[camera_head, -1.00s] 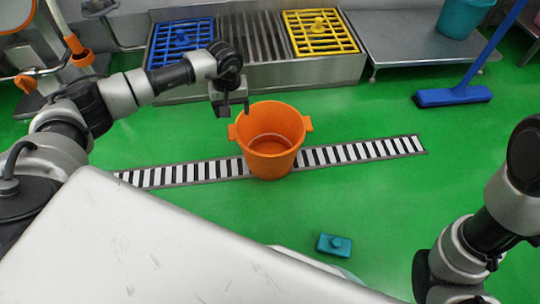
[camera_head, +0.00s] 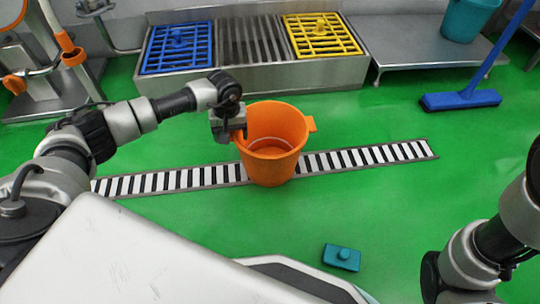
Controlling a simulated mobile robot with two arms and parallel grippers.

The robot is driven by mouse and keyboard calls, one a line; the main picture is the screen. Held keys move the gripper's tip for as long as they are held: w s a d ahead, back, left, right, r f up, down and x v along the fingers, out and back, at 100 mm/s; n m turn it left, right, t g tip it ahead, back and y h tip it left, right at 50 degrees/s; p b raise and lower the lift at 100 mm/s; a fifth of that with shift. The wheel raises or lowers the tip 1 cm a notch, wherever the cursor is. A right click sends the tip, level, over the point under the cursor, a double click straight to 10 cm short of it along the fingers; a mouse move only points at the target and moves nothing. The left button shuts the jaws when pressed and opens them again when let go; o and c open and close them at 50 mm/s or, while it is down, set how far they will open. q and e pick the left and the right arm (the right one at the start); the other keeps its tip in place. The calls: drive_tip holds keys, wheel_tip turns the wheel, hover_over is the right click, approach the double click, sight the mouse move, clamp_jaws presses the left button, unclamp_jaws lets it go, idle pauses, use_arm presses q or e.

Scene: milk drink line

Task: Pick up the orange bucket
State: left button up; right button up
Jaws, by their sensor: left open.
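The orange bucket (camera_head: 272,165) stands upright on the green floor, over the striped drain strip. It is empty as far as I can see, with a thin white handle inside and a side lug on its right. My left gripper (camera_head: 231,134) is open, pointing down at the bucket's left rim, where it covers the left lug. I cannot tell whether its fingers touch the bucket. My right arm shows at the lower right, but its gripper is out of view.
A striped drain strip (camera_head: 375,155) crosses the floor. A teal block-shaped thing (camera_head: 342,257) lies in front. Behind stand a metal basin with blue (camera_head: 178,48) and yellow (camera_head: 321,36) grates and a low metal table (camera_head: 415,46).

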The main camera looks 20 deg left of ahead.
use_arm(q)
drive_tip(key=shift+r, duration=0.15)
clamp_jaws()
idle(0.4)
